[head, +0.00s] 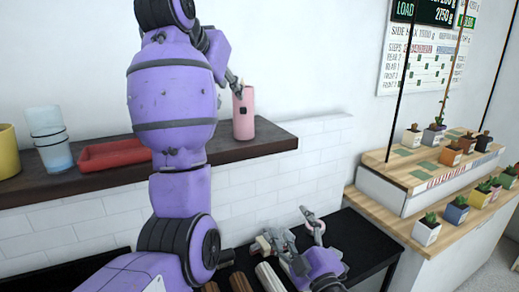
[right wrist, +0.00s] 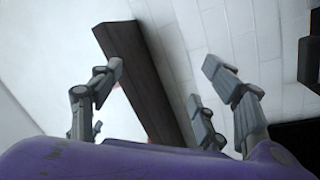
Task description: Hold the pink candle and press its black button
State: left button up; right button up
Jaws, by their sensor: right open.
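The pink candle (head: 243,118) stands upright on the dark wall shelf, near its right end. A small dark spot, perhaps the black button, shows on its front. My left gripper (head: 237,86) is at the candle's top left; its fingertip appears very close to the top edge, but I cannot tell if it touches. Most of this gripper is hidden behind my purple arm, so its opening is unclear. My right gripper (head: 286,229) is open and empty, well below the shelf and to the right of the candle. Its spread fingers also show in the right wrist view (right wrist: 160,85).
The shelf (head: 275,138) also holds a red tray (head: 112,155), stacked clear cups (head: 50,140) and a yellow pot (head: 8,152). A black surface (head: 365,245) lies below. Small potted plants stand on a wooden stepped stand (head: 400,205) at right.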

jog(key=w+a+r+n+g+y, duration=0.15)
jog(key=a+r+n+y, duration=0.25)
jog(key=r+n, duration=0.45)
jog(key=w+a+r+n+g+y, duration=0.1)
jog(key=w+a+r+n+y, duration=0.1)
jog(key=a+r+n+y, duration=0.45)
jog(key=w+a+r+n+g+y, duration=0.1)
jog(key=w+a+r+n+g, duration=0.1)
jog(key=r+n, duration=0.85)
jog(key=n+h, duration=0.3)
jog(key=h, duration=0.4)
send_near(249, 123)
jog(key=shift+t+y, duration=0.25)
jog(key=shift+t, duration=0.1)
jog(key=x, duration=0.4)
jog(key=shift+a+r, duration=0.1)
jog(key=shift+a, duration=0.45)
jog(key=shift+w+d+f, duration=0.25)
jog(key=shift+w+f+m+h, duration=0.1)
jog(key=shift+w+m+h, duration=0.15)
jog(key=shift+h, duration=0.15)
jog(key=x, duration=0.7)
jog(key=shift+a, duration=0.15)
jog(key=shift+c, duration=0.6)
jog(key=c, duration=1.2)
